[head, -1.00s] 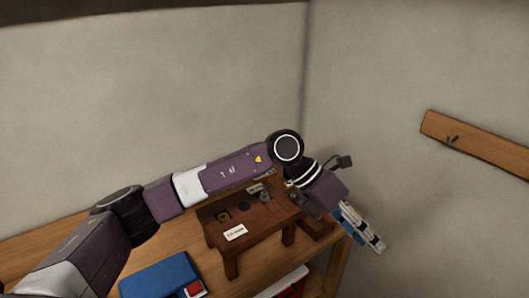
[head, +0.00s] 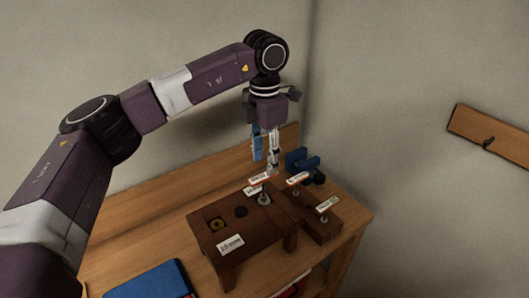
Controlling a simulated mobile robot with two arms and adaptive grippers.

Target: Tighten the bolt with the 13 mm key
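My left gripper (head: 266,167) points down above the back of a dark wooden stand (head: 232,262). A gap shows between its blue finger and its pale finger, and I see nothing held there. A grey metal piece (head: 264,199), possibly the bolt, stands upright on the stand's right part. It is below the gripper and apart from it. A lower dark block (head: 323,230) at the right carries small upright metal pieces with white labels (head: 328,203). The labels are too small to read surely, so I cannot tell which piece is the 13 mm key. My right gripper is out of view.
The stand has a hole with a yellowish rim (head: 216,224) and a dark hole (head: 240,211). A blue tool-like object (head: 300,161) lies behind the blocks. A blue case (head: 147,281) lies at the front left. A wooden rail (head: 490,143) hangs on the right wall.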

